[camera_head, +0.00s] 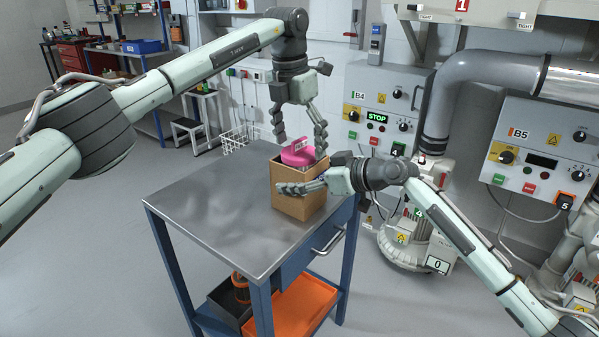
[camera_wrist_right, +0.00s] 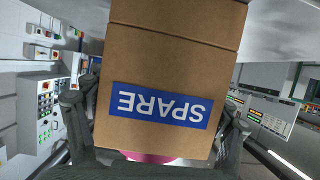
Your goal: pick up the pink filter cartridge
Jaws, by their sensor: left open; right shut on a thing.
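The pink filter cartridge (camera_head: 305,153) sticks up out of the open top of a cardboard box (camera_head: 296,208) on the metal-topped workbench (camera_head: 210,205). Its lower part is hidden inside the box. My left gripper (camera_head: 300,146) points down from above, open, with its fingers on either side of the cartridge top. My right gripper (camera_head: 302,186) is shut on the box from the right, one finger across the near face. In the right wrist view the box (camera_wrist_right: 170,60) fills the middle between the fingers, with an upside-down blue SPARE label (camera_wrist_right: 160,105). A pink edge of the cartridge (camera_wrist_right: 148,157) shows below it.
A wire basket (camera_head: 238,138) stands at the bench's far edge. Control panels B4 (camera_head: 385,108) and B5 (camera_head: 540,150) and a large grey pipe (camera_head: 490,68) are behind and right. An orange tray (camera_head: 292,308) sits on the lower shelf. The bench's left half is clear.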

